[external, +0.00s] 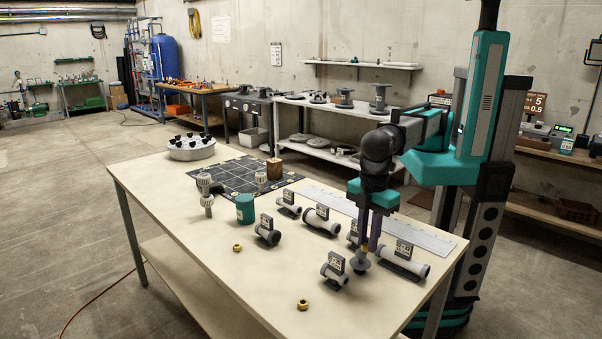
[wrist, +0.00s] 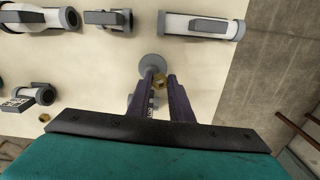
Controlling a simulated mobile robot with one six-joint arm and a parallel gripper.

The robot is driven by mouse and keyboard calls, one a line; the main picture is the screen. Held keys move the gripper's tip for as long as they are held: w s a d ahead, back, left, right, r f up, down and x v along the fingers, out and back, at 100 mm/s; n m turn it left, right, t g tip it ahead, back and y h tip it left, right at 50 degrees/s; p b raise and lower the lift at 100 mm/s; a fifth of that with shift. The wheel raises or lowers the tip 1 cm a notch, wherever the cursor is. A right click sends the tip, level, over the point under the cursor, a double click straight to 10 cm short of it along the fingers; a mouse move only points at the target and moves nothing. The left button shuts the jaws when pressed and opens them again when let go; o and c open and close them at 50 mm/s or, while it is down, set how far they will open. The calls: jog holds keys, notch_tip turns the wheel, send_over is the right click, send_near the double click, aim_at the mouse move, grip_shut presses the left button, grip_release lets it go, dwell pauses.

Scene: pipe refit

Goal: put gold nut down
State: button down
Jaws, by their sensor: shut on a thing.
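My gripper (external: 366,246) points down over the right part of the table. It is shut on a small gold nut (wrist: 159,82), which shows between the fingertips in the wrist view. A grey round flanged part (external: 360,262) is right by the fingertips; it also shows in the wrist view (wrist: 152,64). I cannot tell whether the nut touches it. Two other gold nuts lie on the bare table, one at the left (external: 237,248) and one near the front edge (external: 303,305).
Grey pipe pieces with tags stand around the gripper, one at the right (external: 403,262) and one at the front left (external: 335,271). A teal cylinder (external: 245,208) and a dark grid mat (external: 225,181) are farther left. The front left of the table (external: 180,225) is clear.

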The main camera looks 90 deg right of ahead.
jog(key=w+d+m, duration=0.5)
jog(key=w+d, duration=0.7)
jog(key=w, duration=0.4)
notch_tip(320, 180, up, 3)
jog(key=m+p, duration=0.2)
jog(key=m, duration=1)
send_over(252, 183)
jog(key=shift+d+f, duration=0.2)
jog(key=shift+f, duration=0.1)
jog(key=shift+f+p, duration=0.6)
jog(key=shift+f, duration=2.45)
jog(key=shift+f+p, duration=0.55)
jog(key=shift+f, duration=1.35)
